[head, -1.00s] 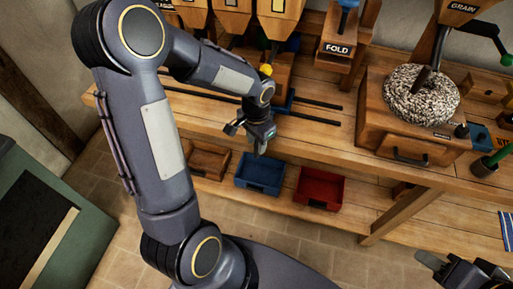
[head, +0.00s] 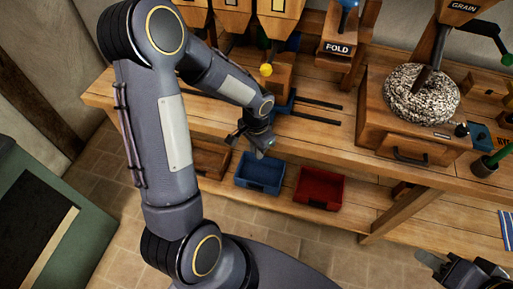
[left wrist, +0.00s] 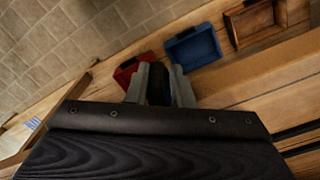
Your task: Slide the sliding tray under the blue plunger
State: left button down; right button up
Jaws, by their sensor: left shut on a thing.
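The sliding tray shows as a blue edge (head: 289,106) on dark rails (head: 318,103) on the bench top, mostly hidden behind my left arm. The blue plunger (head: 348,4) is at the top edge of the head view, above the FOLD sign (head: 339,48), to the right of the tray. My left gripper (head: 262,150) is at the bench's front edge, in front of the tray. In the left wrist view its fingers (left wrist: 160,88) are shut on a small dark piece; whether this is the tray's handle I cannot tell. My right gripper (head: 430,260) is partly visible at bottom right, its opening unclear.
A brown bin (head: 211,160), a blue bin (head: 259,172) and a red bin (head: 320,188) sit on the lower shelf. A wooden box with a speckled round stone (head: 420,95) stands right of the rails. A yellow ball (head: 266,70) is behind my left wrist.

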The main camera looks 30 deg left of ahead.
pick_arm(q)
jog(key=w+d+b, duration=0.3)
jog(key=d+b, duration=0.1)
jog(key=d, duration=1.1)
jog(key=shift+w+d, duration=0.35)
jog(key=shift+d, duration=0.2)
jog(key=c, duration=1.7)
grip_release()
jog(key=shift+c, duration=0.2)
jog(key=o, duration=0.3)
jog(key=shift+d+r, duration=0.1)
jog(key=shift+d, duration=0.1)
jog(key=shift+w+a, duration=0.1)
